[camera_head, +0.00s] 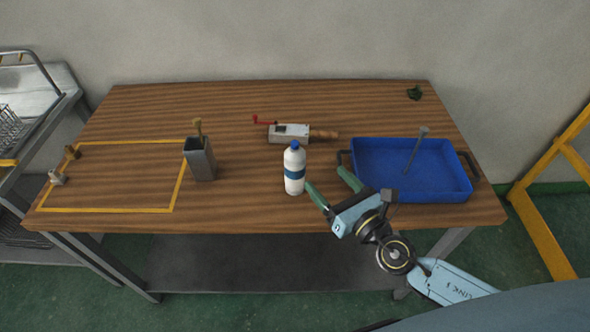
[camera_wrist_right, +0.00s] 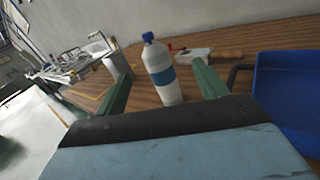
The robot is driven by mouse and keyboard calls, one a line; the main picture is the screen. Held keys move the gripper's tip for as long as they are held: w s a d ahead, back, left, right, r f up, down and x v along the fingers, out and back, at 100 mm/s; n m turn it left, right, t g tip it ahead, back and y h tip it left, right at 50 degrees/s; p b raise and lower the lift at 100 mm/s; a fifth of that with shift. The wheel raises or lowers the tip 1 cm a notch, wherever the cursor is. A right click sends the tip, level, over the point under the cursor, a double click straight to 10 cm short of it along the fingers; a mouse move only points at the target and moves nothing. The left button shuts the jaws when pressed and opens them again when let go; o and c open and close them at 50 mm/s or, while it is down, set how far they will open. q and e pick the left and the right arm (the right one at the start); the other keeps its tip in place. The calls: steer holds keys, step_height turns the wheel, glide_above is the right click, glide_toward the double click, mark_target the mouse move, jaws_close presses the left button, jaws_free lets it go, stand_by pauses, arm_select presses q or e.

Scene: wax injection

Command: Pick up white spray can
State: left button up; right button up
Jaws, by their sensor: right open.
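A white spray can (camera_head: 294,172) with a blue cap and a blue band stands upright on the wooden table (camera_head: 240,215), near the middle. It also shows in the right wrist view (camera_wrist_right: 161,75), beyond and between the two green fingers. My right gripper (camera_head: 332,183) is open and just right of the can, with its fingers pointing toward it. No finger appears closed on the can. My left gripper is not in view.
A blue tray (camera_head: 455,193) with a grey tool in it lies close to my right gripper. A grey holder (camera_head: 200,160) stands left of the can. A metal tool with a red handle (camera_head: 290,132) lies behind it. A yellow outline (camera_head: 110,209) marks the left table area.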

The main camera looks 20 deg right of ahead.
mark_target(302, 162)
steer(key=w+a, duration=0.1)
steer(key=w, duration=0.1)
steer(key=w+a+n, duration=0.1)
steer(key=w, duration=0.2)
steer(key=w+a+n+y+p, duration=0.1)
steer(key=w, duration=0.1)
steer(key=shift+w+a+f, duration=0.15)
steer(key=shift+f, duration=0.25)
steer(key=x, duration=0.3)
steer(key=f+x, duration=0.1)
steer(key=x, duration=0.1)
steer(key=shift+w+a, duration=0.2)
steer(key=shift+w, duration=0.05)
steer(key=c, duration=1.2)
